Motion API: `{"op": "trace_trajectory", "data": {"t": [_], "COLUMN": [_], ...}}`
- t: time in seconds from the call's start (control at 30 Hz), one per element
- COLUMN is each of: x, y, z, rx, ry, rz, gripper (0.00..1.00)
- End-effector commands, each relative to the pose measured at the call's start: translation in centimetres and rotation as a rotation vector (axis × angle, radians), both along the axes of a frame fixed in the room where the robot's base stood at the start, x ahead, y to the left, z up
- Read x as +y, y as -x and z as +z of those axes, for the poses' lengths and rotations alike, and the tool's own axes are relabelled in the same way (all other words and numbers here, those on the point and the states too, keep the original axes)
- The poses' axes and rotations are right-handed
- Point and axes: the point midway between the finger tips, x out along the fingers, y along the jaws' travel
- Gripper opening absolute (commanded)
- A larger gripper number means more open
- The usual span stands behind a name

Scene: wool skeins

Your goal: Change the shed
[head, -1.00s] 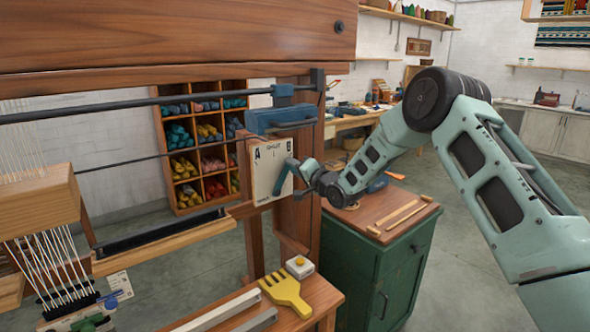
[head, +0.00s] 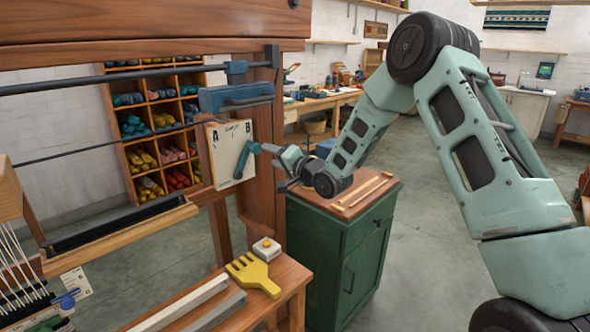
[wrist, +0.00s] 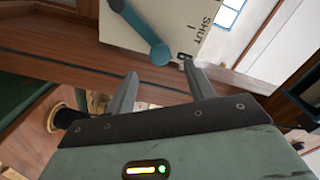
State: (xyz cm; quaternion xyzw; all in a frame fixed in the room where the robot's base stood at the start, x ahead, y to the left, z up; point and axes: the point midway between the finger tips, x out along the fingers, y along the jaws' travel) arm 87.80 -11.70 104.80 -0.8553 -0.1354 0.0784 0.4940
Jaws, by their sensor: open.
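The teal shed lever (head: 244,162) is mounted on a white plate (head: 222,160) marked A, B and SHUT on the loom's right upright. The lever slants up to the right, its knob end near the B. In the wrist view, the lever's round knob (wrist: 160,53) lies just beyond and between my fingertips, by a letter. My gripper (head: 279,167) is open and empty, close to the knob. Whether a finger touches it, I cannot tell. The loom's warp threads (head: 15,265) show at the far left.
A bench with a yellow comb-like beater (head: 253,276) and a small box with an orange button (head: 266,249) stands below the plate. A green cabinet (head: 335,255) stands close under my arm. Wool shelves (head: 158,120) are behind the loom. Floor at right is open.

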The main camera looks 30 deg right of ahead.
Motion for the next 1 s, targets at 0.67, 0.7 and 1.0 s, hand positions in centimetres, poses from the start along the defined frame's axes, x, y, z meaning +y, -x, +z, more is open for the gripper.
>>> {"op": "trace_trajectory", "data": {"t": [0.67, 0.7, 1.0], "x": [-2.7, -2.7, -2.7], "y": [8.4, 8.4, 8.3], "z": [0.0, 0.0, 0.0], "rx": [-0.001, -0.001, -0.001], "ry": [0.0, 0.0, 0.0], "rz": [0.0, 0.0, 0.0], "gripper": [0.54, 0.54, 0.54]}}
